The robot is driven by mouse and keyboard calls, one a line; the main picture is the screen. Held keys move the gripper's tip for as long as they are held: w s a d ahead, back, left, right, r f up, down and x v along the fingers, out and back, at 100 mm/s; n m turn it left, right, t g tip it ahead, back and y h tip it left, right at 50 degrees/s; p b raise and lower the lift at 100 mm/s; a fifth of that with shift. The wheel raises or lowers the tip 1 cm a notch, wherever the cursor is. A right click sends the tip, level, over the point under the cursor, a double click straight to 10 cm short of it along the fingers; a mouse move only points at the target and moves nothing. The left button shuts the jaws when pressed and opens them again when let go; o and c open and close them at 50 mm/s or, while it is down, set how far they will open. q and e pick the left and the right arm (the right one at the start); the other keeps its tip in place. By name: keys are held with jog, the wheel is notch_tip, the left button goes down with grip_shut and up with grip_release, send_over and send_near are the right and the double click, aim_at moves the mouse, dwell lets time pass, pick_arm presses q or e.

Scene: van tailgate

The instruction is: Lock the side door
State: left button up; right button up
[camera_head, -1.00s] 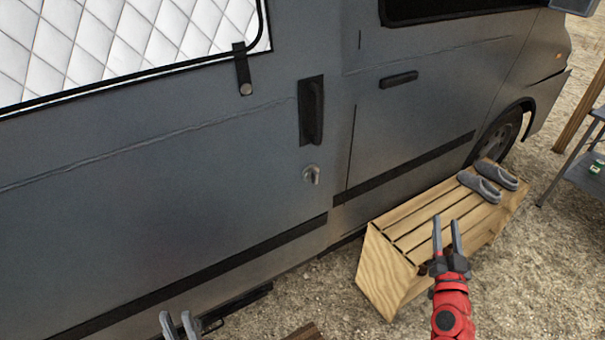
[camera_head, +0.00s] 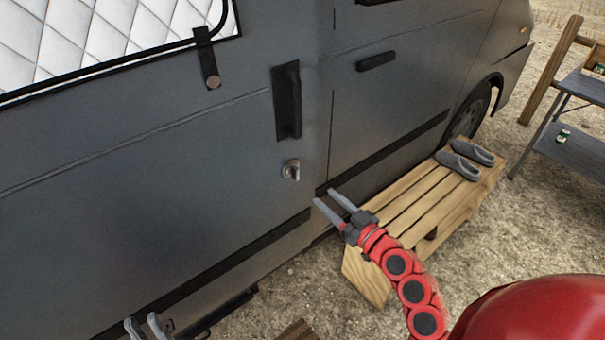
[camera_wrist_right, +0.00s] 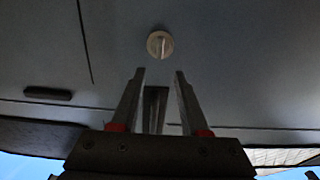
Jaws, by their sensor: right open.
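The side door (camera_head: 130,180) is a dark grey van panel and looks closed. Its lock (camera_head: 291,170) is a small round metal piece with a raised knob, below the black side door handle (camera_head: 287,102). In the right wrist view the lock (camera_wrist_right: 160,44) sits just beyond and between the fingertips, and the handle (camera_wrist_right: 155,105) shows between the fingers. My right gripper (camera_head: 323,196) is open and empty, a little right of and below the lock, apart from it. My left gripper (camera_head: 142,320) shows at the bottom edge, fingers apart, with nothing between them.
A wooden slatted bench (camera_head: 420,205) with grey shoes (camera_head: 465,160) stands beside the van, under my right arm. A metal side table (camera_head: 580,145) is at the far right. Gravel lies in front.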

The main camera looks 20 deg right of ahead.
aim_at(298, 174)
jog(key=p+x, duration=0.2)
jog(key=x, duration=0.7)
jog(key=shift+w+a+r, duration=0.1)
jog(key=shift+w+a, duration=0.05)
jog(key=shift+w+a+p, duration=0.2)
jog(key=shift+w+p, duration=0.1)
jog(key=shift+w, duration=0.35)
grip_shut()
